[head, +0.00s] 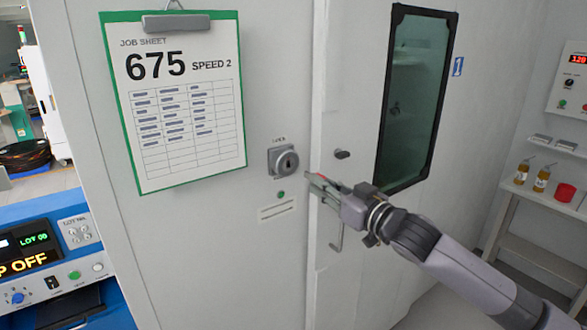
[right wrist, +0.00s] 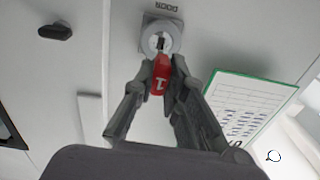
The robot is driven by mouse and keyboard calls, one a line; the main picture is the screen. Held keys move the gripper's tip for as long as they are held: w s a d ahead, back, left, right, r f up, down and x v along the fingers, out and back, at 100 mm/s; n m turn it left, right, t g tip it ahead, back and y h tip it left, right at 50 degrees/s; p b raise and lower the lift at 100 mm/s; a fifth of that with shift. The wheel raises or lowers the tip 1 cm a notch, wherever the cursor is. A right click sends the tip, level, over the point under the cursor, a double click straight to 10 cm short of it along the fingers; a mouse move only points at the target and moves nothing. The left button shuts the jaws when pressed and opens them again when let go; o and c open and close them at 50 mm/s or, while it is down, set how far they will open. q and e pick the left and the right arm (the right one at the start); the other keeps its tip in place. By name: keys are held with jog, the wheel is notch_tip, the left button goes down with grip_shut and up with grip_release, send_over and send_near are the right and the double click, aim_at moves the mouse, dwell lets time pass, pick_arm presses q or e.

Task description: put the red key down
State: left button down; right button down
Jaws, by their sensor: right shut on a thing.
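The red key (right wrist: 162,82) has a white mark on its head and is held between the fingers of my right gripper (right wrist: 163,85). In the head view the right gripper (head: 314,182) is shut in front of the white door edge, and only a bit of the red key (head: 322,177) shows. The key switch (head: 283,160) is just up and left of the fingertips, apart from them in the head view. In the right wrist view the key points at the key switch (right wrist: 160,38). My left gripper is not in view.
A clipboard with a job sheet (head: 180,105) hangs left of the key switch. A door handle (head: 337,238) and a dark window (head: 418,95) are on the door. A shelf (head: 545,193) with small bottles and a red container (head: 565,192) is at right. A control panel (head: 50,260) is lower left.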

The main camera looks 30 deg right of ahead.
dwell(0.4)
jog(key=s+a+f+b, duration=0.25)
jog(key=a+f, duration=0.35)
jog(key=f, duration=0.4)
jog(key=s+a+f+b, duration=0.2)
jog(key=s+a+f, duration=0.2)
jog(key=a+f, duration=0.45)
jog(key=s+a+f+h, duration=0.1)
jog(key=s+a+f, duration=0.1)
jog(key=s, duration=0.4)
jog(key=s+a+f+m+h+b, duration=0.1)
jog(key=s+a+f, duration=0.1)
jog(key=s+f, duration=0.2)
jog(key=shift+s+a+m, duration=0.3)
jog(key=shift+s+a, duration=0.1)
jog(key=shift+s, duration=0.7)
